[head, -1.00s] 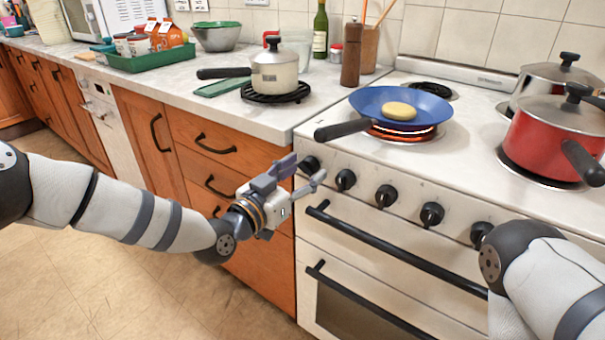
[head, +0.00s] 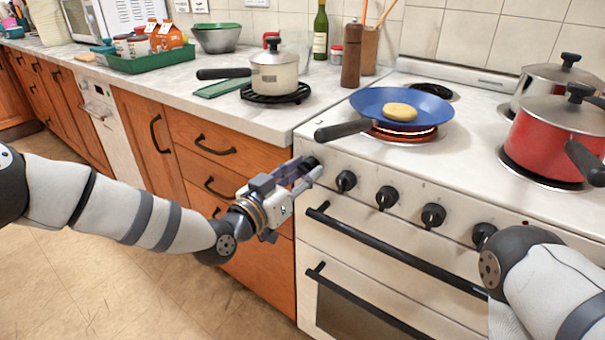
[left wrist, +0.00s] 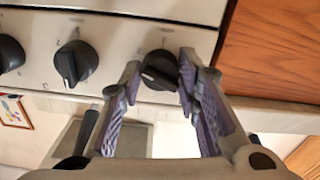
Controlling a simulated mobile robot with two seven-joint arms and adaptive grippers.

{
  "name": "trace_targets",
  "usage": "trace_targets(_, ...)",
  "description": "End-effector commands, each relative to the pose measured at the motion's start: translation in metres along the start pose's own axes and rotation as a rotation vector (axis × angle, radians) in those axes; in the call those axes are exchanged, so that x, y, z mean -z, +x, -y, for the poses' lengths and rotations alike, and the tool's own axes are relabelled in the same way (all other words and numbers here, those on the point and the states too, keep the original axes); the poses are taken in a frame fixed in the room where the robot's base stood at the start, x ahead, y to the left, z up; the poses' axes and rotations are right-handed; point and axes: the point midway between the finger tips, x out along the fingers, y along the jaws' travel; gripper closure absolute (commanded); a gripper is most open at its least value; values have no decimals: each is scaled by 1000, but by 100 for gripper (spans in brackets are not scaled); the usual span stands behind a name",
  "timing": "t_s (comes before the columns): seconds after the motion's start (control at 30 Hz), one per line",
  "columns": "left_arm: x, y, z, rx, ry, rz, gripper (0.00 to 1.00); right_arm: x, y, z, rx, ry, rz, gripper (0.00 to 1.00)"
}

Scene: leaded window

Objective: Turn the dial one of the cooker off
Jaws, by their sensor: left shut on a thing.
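The leftmost black dial (head: 309,162) is on the front panel of the white cooker (head: 345,230). My left gripper (head: 307,171) reaches it from the left and is shut on it. In the left wrist view, the dial (left wrist: 160,70) sits between the two purple-padded fingertips (left wrist: 159,77), one on each side; its pale pointer mark sits at a slant. The ring (head: 402,139) under the blue pan (head: 375,101) glows orange. The pan holds a round yellowish patty (head: 400,111). My right gripper is out of view; only part of that arm shows.
More black dials (head: 387,197) run along the panel to the right, above the black oven handle (head: 390,247). The pan's handle (head: 343,130) juts out above the held dial. Wooden drawers (head: 215,140) stand to the left. A red pot (head: 555,140) stands at the right.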

Motion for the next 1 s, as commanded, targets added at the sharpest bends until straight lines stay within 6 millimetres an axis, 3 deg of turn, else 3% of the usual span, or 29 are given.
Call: trace_targets(1.0,-4,0,-2,1,-955,5,98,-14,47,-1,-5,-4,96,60)
